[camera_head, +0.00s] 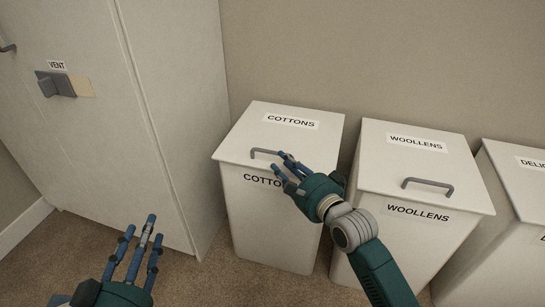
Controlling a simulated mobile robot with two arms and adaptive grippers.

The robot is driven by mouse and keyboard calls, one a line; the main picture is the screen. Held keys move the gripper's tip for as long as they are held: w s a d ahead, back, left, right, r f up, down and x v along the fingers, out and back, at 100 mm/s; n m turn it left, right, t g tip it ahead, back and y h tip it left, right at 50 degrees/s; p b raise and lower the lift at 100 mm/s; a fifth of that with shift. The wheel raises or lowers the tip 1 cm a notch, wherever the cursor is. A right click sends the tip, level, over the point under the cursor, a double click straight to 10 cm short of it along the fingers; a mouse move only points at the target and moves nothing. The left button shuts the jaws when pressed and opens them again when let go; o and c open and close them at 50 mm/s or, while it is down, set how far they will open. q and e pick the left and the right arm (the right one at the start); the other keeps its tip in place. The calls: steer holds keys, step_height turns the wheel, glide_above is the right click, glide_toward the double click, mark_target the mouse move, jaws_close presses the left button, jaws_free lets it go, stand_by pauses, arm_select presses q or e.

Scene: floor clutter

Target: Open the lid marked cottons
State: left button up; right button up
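The lid marked cottons (243,131) is a flat white lid on a white bin (258,225) and lies closed. Its grey bar handle (263,153) is near the front edge. My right gripper (281,163) is at the right end of this handle, with its blue fingers spread. They hide that end, and I cannot tell whether they touch it. The gripper also covers part of the front cottons label. My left gripper (140,245) is open and empty, low at the left, in front of the tall cabinet and away from the bins.
A white bin marked woollens (385,165), with a closed lid and grey handle, stands to the right. A third white bin (515,185) is cut off at the right edge. A tall white cabinet (165,110) with a vent switch (56,84) is at the left. Brown carpet (200,278) is clear before the cottons bin.

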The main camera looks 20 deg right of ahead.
mark_target(273, 152)
steer(key=b+x, duration=0.1)
steer(key=x, duration=0.5)
steer(key=shift+w+b, duration=0.2)
steer(key=shift+b, duration=0.2)
steer(key=shift+w, duration=0.2)
arm_select(q)
step_height(273, 152, up, 12)
steer(key=s+d+t+h, duration=0.1)
steer(key=t+h, duration=0.1)
steer(key=t, duration=0.3)
steer(key=shift+s+f+t, duration=0.2)
steer(key=shift+s+t, duration=0.05)
steer(key=shift+t, duration=0.05)
arm_select(e)
steer(key=shift+c, duration=0.3)
jaws_close()
